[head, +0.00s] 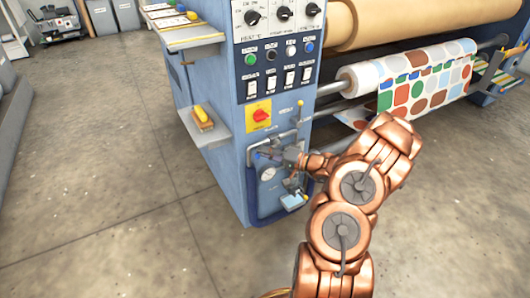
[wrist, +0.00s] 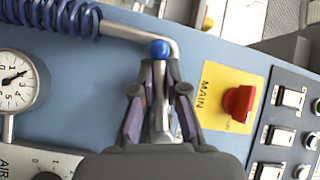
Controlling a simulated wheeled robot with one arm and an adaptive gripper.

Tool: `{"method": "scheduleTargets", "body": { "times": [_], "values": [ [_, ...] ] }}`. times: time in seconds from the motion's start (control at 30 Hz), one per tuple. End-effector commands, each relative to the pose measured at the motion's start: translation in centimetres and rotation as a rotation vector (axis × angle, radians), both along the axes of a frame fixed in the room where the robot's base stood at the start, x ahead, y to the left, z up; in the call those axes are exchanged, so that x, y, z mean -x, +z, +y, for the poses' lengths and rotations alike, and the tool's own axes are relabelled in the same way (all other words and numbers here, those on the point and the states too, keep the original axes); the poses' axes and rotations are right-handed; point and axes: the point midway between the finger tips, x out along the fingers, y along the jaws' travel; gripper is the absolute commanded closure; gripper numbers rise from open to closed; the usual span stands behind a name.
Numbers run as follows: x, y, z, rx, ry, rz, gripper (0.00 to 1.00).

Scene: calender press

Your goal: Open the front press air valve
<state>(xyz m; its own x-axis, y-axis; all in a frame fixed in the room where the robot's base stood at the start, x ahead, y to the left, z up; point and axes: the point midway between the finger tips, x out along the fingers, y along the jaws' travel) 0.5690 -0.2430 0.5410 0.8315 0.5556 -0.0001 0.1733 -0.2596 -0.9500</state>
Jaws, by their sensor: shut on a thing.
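The front of the blue press carries an air panel with a pressure gauge (head: 267,174), which also shows at the left of the wrist view (wrist: 17,78). In the wrist view a lever with a round blue knob (wrist: 160,48) sits by the bend of a grey pipe (wrist: 135,33). My gripper (wrist: 161,74) is shut on the lever just below the knob, and the knob sticks out past the fingertips. In the head view my gripper (head: 284,157) reaches the panel from the right; the fingers and lever are too small there to tell apart.
A red main switch on a yellow plate (wrist: 238,103) is close to the right of my gripper in the wrist view. A coiled blue hose (wrist: 50,15) is at upper left. In the head view, a side shelf (head: 188,128) holds a brush. The floor at left is clear.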

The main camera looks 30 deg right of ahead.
Motion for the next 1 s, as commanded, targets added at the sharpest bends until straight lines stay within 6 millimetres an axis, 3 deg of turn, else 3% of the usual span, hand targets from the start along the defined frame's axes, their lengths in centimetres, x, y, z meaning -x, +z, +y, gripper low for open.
{"method": "scheduleTargets", "body": {
  "times": [0.37,1.0],
  "values": [
    [0.0,0.1,0.0,-0.023,0.000,-0.002,1.00],
    [0.0,1.4,0.2,-0.264,0.001,-0.023,1.00]
  ]
}}
